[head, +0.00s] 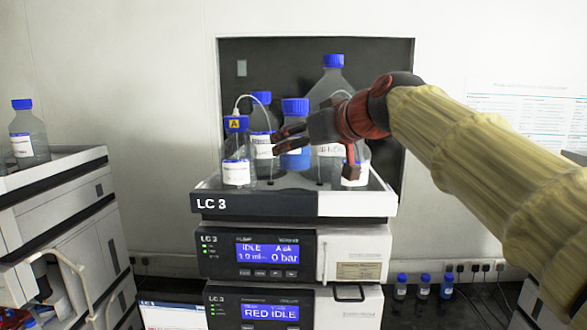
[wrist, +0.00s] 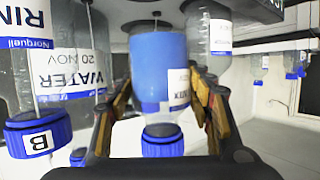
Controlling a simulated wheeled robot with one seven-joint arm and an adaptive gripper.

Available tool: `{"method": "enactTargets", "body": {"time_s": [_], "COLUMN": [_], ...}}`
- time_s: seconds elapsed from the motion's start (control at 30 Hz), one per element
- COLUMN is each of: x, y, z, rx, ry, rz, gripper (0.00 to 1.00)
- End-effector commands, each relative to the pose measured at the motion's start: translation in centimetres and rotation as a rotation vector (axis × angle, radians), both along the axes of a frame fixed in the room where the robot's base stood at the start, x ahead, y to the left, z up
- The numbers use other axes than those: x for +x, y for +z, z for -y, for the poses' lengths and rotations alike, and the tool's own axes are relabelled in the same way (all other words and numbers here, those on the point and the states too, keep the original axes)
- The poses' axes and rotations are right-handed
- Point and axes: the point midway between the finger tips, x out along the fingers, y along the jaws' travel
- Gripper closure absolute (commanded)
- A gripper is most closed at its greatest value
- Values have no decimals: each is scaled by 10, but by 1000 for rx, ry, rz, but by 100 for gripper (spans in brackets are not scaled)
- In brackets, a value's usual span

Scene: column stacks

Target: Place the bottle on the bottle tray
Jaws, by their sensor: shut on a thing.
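The bottle with blue liquid and a blue cap (head: 295,107) stands upright among other bottles over the bottle tray (head: 258,204) on top of the LC 3 stack. My gripper (head: 282,141) reaches in from the right and is shut on this bottle. In the wrist view, which is upside down, the fingers (wrist: 160,85) lie on both sides of the blue bottle (wrist: 158,62), with its cap pointing down in the picture.
A clear bottle with a yellow A tag (head: 237,150) stands at the tray's front left. A tall clear bottle (head: 333,80) is behind. Another bottle (head: 355,172) is at front right, partly behind my gripper. Small bottles (head: 424,286) stand on the bench at lower right.

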Motion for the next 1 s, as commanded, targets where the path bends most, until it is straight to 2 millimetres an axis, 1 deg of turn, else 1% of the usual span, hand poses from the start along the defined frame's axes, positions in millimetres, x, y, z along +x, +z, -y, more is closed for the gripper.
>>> {"method": "enactTargets", "body": {"time_s": [0.03,0.1,0.33,0.47,0.63,0.77,1.0], "x": [5,11,22,36,34,35,35], "y": [-7,-14,-26,-43,-65,-71,-72], "z": [0,-1,-3,-4,-4,-4,-4], "rx": [1,2,2,2,2,2,1], "ry": [-2,0,-1,-2,0,-2,-1], "rz": [-1,1,1,-2,1,4,3], "gripper": [91,91,91,91,91,91,91]}}
